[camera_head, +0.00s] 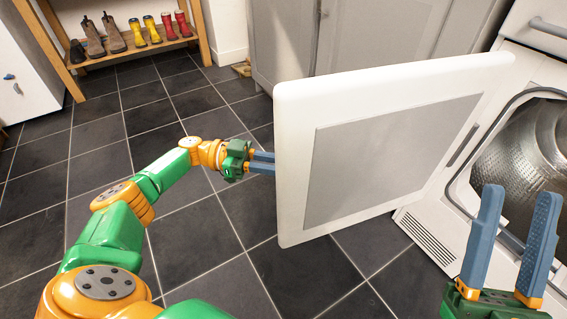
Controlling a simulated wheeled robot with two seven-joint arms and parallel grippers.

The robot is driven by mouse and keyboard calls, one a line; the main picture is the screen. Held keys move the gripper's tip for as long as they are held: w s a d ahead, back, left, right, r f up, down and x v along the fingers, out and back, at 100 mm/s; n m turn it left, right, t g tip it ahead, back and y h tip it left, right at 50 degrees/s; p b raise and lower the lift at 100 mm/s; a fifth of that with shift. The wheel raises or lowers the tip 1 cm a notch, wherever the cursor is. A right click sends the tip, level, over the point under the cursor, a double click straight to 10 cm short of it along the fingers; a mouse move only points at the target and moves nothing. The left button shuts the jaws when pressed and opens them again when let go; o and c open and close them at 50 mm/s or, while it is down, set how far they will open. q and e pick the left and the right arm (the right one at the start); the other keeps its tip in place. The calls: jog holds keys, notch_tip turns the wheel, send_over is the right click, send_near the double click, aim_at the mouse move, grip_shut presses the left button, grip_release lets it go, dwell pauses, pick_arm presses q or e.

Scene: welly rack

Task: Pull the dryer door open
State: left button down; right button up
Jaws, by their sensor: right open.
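The white dryer door (295,160) with a grey inner panel stands swung wide open, its inner face towards me. Its hinged side is at the right, by the dryer (425,235). The round opening shows the metal drum (530,150) inside. My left gripper (272,162) is at the door's free left edge. Its blue fingers reach the edge and their tips seem to pass behind it, so I cannot tell whether they touch or how far apart they are. My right gripper (519,193) is open and empty, pointing up in front of the dryer opening, apart from the door.
A wooden rack (130,52) with boots and yellow and red wellies stands at the back left. A white cabinet (30,90) is at the far left. Grey cupboards (350,35) stand behind the door. The dark tiled floor at left and centre is clear.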

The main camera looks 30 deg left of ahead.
pick_arm(q)
jog(key=c, duration=0.8)
grip_release()
jog(key=shift+o, duration=0.2)
